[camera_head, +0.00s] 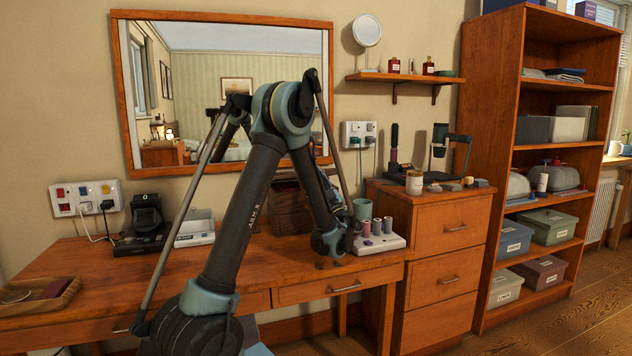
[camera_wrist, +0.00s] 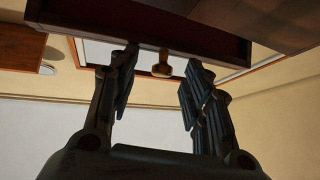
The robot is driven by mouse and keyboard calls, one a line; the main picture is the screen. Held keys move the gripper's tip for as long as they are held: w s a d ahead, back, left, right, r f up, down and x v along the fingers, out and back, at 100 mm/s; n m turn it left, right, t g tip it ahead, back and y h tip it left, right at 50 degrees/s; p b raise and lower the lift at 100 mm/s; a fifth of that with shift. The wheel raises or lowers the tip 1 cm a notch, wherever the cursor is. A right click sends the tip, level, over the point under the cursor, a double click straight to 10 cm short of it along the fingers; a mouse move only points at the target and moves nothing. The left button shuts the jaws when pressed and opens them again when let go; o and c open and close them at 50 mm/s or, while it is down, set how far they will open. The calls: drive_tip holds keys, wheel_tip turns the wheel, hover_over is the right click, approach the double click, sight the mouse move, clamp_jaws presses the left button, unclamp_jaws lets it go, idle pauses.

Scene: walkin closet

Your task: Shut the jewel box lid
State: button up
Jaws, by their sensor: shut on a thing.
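The jewel box (camera_head: 290,212) is a dark brown box on the dressing table, below the mirror and largely hidden behind my arm. In the wrist view its lid (camera_wrist: 140,28) shows as a wooden frame with a dark red lining, so the lid stands open. A small brass-coloured knob (camera_wrist: 162,68) sits at the lid's edge. My gripper (camera_wrist: 160,72) has one finger on each side of the knob, with the fingertips at the lid edge. It is shut on the lid, though the exact contact is hard to see.
The dressing table (camera_head: 75,262) carries a tray (camera_head: 40,296) at left, a dark watch stand (camera_head: 146,222), and a white roller set (camera_head: 378,243) with a green cup (camera_head: 362,210) to the right. The mirror (camera_head: 190,95) hangs close behind. A drawer cabinet (camera_head: 440,250) adjoins at right.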

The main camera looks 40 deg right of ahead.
drive_tip(key=r, duration=0.1)
drive_tip(key=w+r, duration=0.1)
drive_tip(key=r, duration=0.2)
drive_tip(key=shift+w, duration=0.25)
drive_tip(key=shift+s+r, duration=0.3)
drive_tip(key=shift+r, duration=0.5)
drive_tip(key=shift+s+r, duration=0.25)
drive_tip(key=shift+r, duration=0.55)
drive_tip(key=shift+s+r, duration=0.3)
drive_tip(key=shift+r, duration=0.5)
